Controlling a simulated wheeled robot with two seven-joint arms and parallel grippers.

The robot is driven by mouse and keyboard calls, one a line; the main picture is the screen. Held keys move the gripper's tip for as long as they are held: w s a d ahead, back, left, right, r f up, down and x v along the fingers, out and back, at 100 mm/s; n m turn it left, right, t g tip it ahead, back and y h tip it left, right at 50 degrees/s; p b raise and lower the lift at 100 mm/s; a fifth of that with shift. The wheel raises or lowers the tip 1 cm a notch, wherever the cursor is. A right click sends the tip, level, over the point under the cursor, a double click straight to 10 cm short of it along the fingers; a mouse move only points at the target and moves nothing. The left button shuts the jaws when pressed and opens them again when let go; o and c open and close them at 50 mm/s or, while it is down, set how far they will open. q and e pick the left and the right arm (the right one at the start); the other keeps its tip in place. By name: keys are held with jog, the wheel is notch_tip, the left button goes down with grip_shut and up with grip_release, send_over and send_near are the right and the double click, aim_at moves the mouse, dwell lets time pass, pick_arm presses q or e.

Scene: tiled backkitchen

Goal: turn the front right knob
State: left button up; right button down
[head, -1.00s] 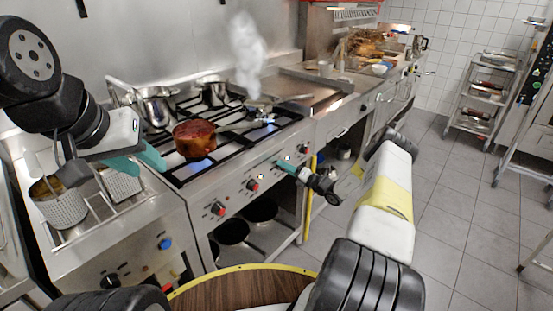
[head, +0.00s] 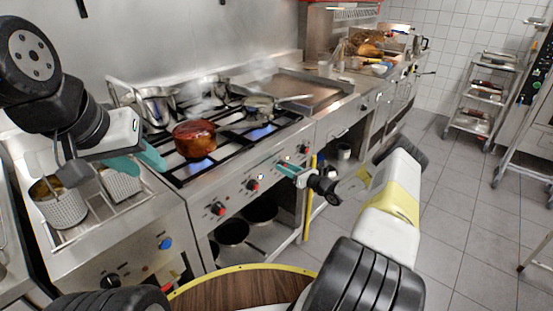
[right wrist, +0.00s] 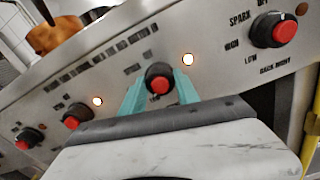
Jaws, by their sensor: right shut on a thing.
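The stove front carries a row of black knobs with red caps. My right gripper (right wrist: 160,92) is shut on one knob (right wrist: 158,78), with a teal finger on each side of it; it also shows at the stove front in the head view (head: 288,169). The label of this knob cannot be read. The knob to its right (right wrist: 273,31) is marked "back right" and is apart from the fingers. My left gripper (head: 151,157) hangs over the left side of the stove; its opening cannot be made out.
A reddish-brown pot (head: 194,138) and a pan (head: 259,106) stand on the burners. Wire baskets (head: 62,203) are at the left. Lit lamps (right wrist: 188,59) sit beside the knobs.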

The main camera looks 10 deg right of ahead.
jog(key=shift+n, duration=1.6)
jog(key=c, duration=0.9)
grip_release()
jog(key=v, duration=0.8)
